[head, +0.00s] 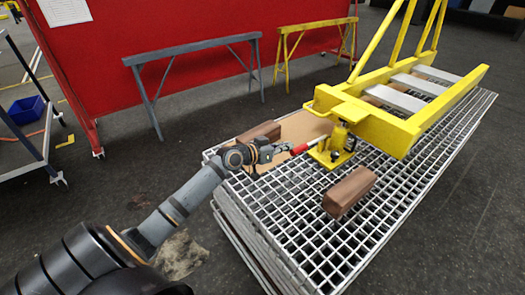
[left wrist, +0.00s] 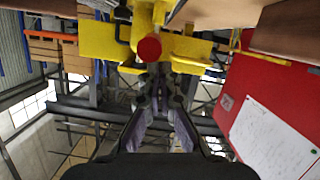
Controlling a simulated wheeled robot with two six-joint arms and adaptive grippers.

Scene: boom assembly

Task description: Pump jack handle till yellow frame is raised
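The yellow jack (head: 334,148) stands on the metal grating, close under the near end of the yellow frame (head: 392,132). Its red handle (head: 303,148) sticks out to the left. My left gripper (head: 283,148) is at the outer end of this handle. In the left wrist view the handle's round red end (left wrist: 149,49) faces the camera, just above my left fingertips (left wrist: 160,95), with yellow jack parts behind it. The fingers converge, but I cannot tell whether they touch each other or grip anything. My right gripper is not in view.
A brown wooden block (head: 350,192) lies on the grating (head: 310,238) in front of the jack. Another block (head: 262,132) and a tan board (head: 305,128) lie behind my gripper. A grey sawhorse (head: 196,50) and a yellow sawhorse (head: 316,27) stand beyond, before a red wall.

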